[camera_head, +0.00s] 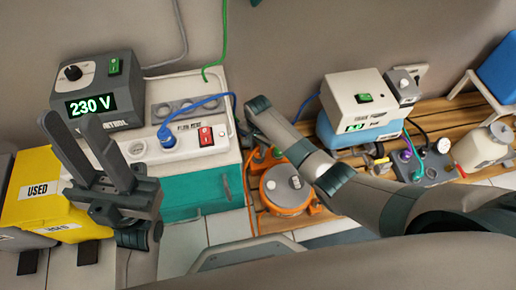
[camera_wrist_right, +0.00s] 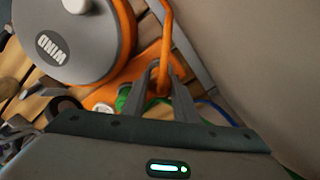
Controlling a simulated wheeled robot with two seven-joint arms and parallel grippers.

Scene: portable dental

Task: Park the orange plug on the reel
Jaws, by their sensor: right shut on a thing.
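The reel (camera_head: 286,187) is a round grey drum with an orange rim, standing on the wooden slats right of the teal case. In the right wrist view the reel (camera_wrist_right: 78,42) fills the upper left, with "WIND" on its face. My right gripper (camera_wrist_right: 160,75) is shut on an orange piece, apparently the orange plug (camera_wrist_right: 163,82), beside the reel's orange frame. The fingers hide much of it, so I cannot tell whether it is seated. In the head view my right arm hides this grip. My left gripper (camera_head: 72,122) is open and empty, raised at the left.
A white-topped teal case (camera_head: 203,186) with a blue plug (camera_head: 167,138) stands left of the reel. A grey 230 V unit (camera_head: 92,92) is behind it. A yellow "USED" bin (camera_head: 45,190) is at left. Other devices and a bottle (camera_head: 484,148) crowd the right.

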